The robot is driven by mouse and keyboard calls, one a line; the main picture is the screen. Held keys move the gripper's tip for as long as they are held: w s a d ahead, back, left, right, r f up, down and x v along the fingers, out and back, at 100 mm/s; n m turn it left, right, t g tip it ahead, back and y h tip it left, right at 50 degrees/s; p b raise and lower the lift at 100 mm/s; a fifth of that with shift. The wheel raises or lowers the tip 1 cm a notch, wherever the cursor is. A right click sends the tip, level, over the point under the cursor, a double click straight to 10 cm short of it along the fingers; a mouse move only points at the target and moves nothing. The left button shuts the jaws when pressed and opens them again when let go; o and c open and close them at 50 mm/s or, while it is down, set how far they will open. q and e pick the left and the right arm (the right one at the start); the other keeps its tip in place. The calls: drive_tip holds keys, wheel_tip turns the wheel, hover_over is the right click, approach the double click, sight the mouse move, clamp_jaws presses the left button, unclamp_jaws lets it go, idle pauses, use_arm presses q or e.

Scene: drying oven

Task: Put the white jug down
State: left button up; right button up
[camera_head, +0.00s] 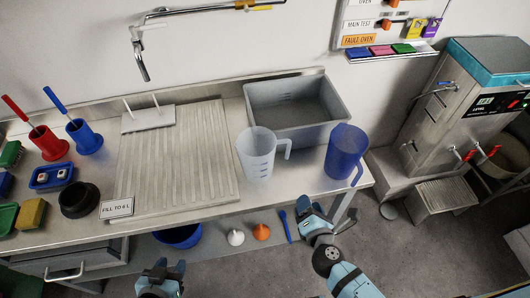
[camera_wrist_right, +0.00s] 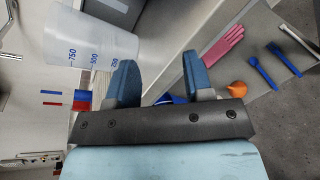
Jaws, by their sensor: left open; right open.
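The white jug (camera_head: 257,155) stands upright on the steel counter, between the ribbed draining board and the blue jug (camera_head: 344,155). Its handle points right, and blue marks show on its side. In the right wrist view the white jug (camera_wrist_right: 92,38) is at the upper left, apart from the fingers. My right gripper (camera_head: 318,219) is open and empty in front of the counter, below and right of the white jug. Its open fingers (camera_wrist_right: 160,80) show in the wrist view with nothing between them. My left gripper (camera_head: 160,273) is open at the bottom edge, away from the jug.
A grey basin (camera_head: 298,105) is behind the jugs. Red (camera_head: 46,143) and blue (camera_head: 84,136) holders and a black cup (camera_head: 79,200) stand at left. A lower shelf holds a blue bowl (camera_head: 178,236) and funnels.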

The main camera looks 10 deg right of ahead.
sight(288, 155)
drive_tip(key=w+a+r+n+t, duration=0.1)
drive_tip(key=w+n, duration=0.2)
drive_tip(key=w+a+r+n, duration=0.1)
drive_tip(key=w+n, duration=0.2)
drive_tip(key=w, duration=0.1)
drive_tip(key=w+a+r+n+t+y, duration=0.1)
drive_tip(key=w+n, duration=0.3)
drive_tip(key=shift+w+r+t+p, duration=0.15)
drive_tip(key=shift+r+t+p, duration=0.15)
drive_tip(key=shift+w+d, duration=0.15)
drive_tip(key=shift+w, duration=1.2)
drive_tip(key=shift+w+d, duration=0.1)
drive_tip(key=shift+w, duration=1.25)
clamp_jaws()
